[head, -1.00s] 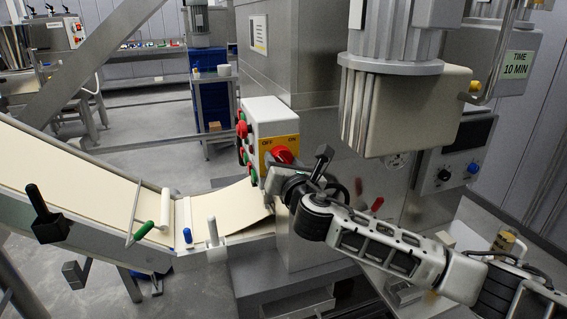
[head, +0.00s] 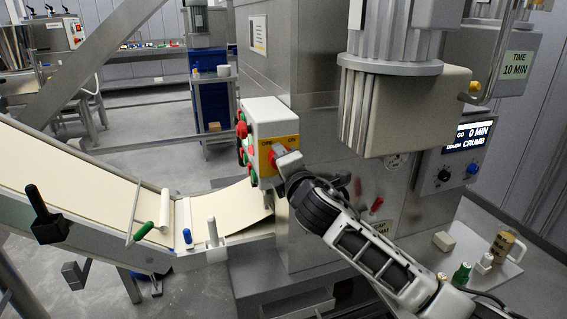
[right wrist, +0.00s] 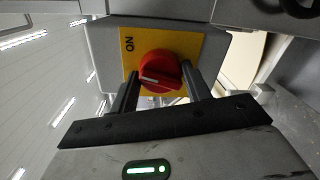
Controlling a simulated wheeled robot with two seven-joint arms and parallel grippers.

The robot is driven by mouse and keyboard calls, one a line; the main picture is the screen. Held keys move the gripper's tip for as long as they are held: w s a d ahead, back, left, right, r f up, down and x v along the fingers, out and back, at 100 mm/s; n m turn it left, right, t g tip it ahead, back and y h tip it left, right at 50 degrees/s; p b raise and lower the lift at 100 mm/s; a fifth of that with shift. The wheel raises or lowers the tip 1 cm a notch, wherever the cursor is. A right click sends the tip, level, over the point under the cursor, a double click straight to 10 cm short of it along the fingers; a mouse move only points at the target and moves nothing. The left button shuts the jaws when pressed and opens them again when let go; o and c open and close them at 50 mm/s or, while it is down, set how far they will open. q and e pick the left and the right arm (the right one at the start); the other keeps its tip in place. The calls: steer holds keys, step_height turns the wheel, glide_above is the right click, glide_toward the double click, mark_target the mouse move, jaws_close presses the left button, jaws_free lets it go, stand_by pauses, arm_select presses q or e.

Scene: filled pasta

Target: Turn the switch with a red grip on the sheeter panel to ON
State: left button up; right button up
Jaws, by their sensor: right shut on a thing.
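The sheeter panel (head: 266,118) is a white box with a yellow plate (head: 288,140) lettered OFF and ON. The red switch grip (right wrist: 168,66) sits on the yellow plate in the right wrist view, between the two fingers of my right gripper (right wrist: 160,90), which is shut on it. A white mark on the grip points toward the left of that view, below the ON lettering. In the head view the red grip (head: 272,158) is partly hidden by my right gripper (head: 281,163). My left gripper is not in view.
Red and green buttons (head: 241,130) line the panel's left side. The sheeter belt (head: 90,185) slopes down beneath the panel. A jug (head: 503,245) stands at lower right.

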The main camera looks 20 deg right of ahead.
steer(key=m, duration=0.5)
steer(key=shift+d+y, duration=0.1)
steer(key=shift+y, duration=0.2)
steer(key=shift+m, duration=0.3)
steer(key=o, duration=1)
steer(key=shift+c, duration=0.2)
steer(key=shift+s, duration=0.1)
steer(key=s+r+b, duration=0.1)
steer(key=s+b, duration=0.1)
steer(key=s, duration=1.3)
steer(key=shift+s+d, duration=0.25)
steer(key=shift+s, duration=0.15)
